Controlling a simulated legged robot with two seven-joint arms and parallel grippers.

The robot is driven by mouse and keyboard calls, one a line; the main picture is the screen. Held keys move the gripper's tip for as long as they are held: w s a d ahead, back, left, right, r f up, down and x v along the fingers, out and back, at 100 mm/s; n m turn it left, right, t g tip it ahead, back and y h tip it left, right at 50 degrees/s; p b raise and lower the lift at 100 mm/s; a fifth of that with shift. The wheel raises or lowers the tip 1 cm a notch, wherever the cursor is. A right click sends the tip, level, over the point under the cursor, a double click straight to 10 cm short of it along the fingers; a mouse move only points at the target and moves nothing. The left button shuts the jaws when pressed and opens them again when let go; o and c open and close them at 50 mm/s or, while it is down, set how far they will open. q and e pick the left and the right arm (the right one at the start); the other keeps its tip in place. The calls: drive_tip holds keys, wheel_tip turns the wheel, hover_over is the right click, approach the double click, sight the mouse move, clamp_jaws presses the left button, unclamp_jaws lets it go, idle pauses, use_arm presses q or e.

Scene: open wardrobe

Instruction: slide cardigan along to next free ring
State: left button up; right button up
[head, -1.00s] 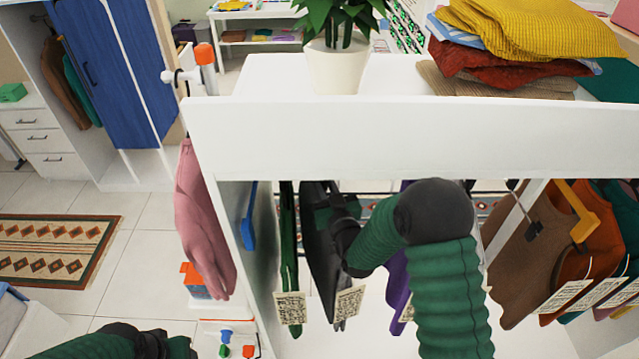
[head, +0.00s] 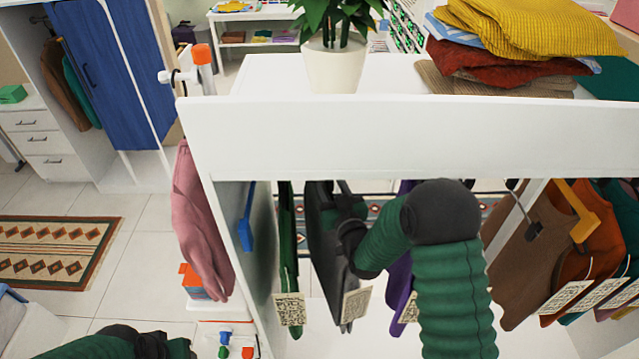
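Several garments hang in a row inside the open white wardrobe (head: 370,135). Which one is the cardigan I cannot tell for certain. A dark grey-black garment (head: 322,240) with a paper tag hangs left of centre. My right gripper (head: 345,215) is at its upper part, touching or overlapping it; the dark fingers blend with the cloth. A narrow green garment (head: 286,235) hangs to its left, with a small gap between. A purple garment (head: 401,275) hangs to its right, partly behind my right arm. The rail and its rings are hidden by the wardrobe's front board.
Brown (head: 525,250) and orange (head: 570,255) garments crowd the right side. A blue hanger (head: 246,222) is at the left panel. A pink garment (head: 198,220) hangs outside the wardrobe. A potted plant (head: 335,65) and folded knitwear (head: 510,65) sit on top.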

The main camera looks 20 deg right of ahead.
drive_tip(key=s+b, duration=0.2)
drive_tip(key=s, duration=0.3)
drive_tip(key=s+b, duration=0.2)
drive_tip(key=s, duration=0.4)
drive_tip(key=shift+s+d+f+b, duration=0.1)
drive_tip(key=shift+s+f+b, duration=0.1)
drive_tip(key=shift+s+b, duration=0.15)
drive_tip(key=r+p, duration=0.1)
drive_tip(key=p, duration=0.2)
drive_tip(key=shift+r, duration=0.1)
drive_tip(key=s+p, duration=0.1)
drive_tip(key=p, duration=0.6)
drive_tip(key=shift+s, duration=0.35)
drive_tip(key=s, duration=0.1)
drive_tip(key=s+f+p, duration=0.1)
drive_tip(key=s, duration=0.1)
drive_tip(key=shift+d, duration=0.1)
drive_tip(key=shift+s, duration=0.2)
drive_tip(key=shift+w+f, duration=0.1)
drive_tip(key=shift+w, duration=0.05)
